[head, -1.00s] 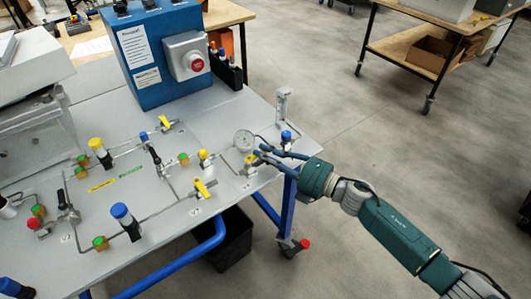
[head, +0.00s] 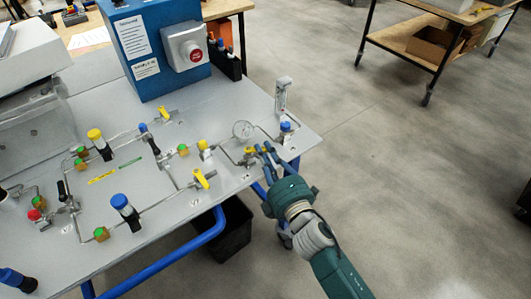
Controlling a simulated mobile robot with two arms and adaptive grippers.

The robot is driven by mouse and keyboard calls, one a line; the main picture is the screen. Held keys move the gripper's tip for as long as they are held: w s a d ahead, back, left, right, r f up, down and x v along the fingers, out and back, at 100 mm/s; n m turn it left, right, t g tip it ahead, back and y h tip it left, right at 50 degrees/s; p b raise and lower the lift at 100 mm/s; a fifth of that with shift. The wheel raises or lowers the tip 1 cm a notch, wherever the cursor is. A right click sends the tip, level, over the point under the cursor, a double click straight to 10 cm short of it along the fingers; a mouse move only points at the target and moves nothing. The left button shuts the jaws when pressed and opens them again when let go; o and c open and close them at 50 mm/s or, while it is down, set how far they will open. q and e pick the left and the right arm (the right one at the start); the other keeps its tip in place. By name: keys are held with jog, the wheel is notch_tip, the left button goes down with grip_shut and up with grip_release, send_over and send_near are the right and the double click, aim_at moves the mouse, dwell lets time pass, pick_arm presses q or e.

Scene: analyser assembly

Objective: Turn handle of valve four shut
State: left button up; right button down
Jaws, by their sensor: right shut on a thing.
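The number tags by the valves are too small to read. My right gripper (head: 265,152) reaches in from the lower right, with its blue-grey fingers at this valve. It is shut on the yellow handle, which the fingers partly hide, so its exact angle is hard to tell. My left gripper is not in view.
Another yellow-handled valve (head: 202,179) lies to the left. A blue box (head: 150,50) with a red button stands behind. Open floor lies right.

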jog(key=shift+s+f+h, duration=0.1)
jog(key=shift+h, duration=0.2)
jog(key=c, duration=2)
grip_release()
jog(key=v, duration=1.2)
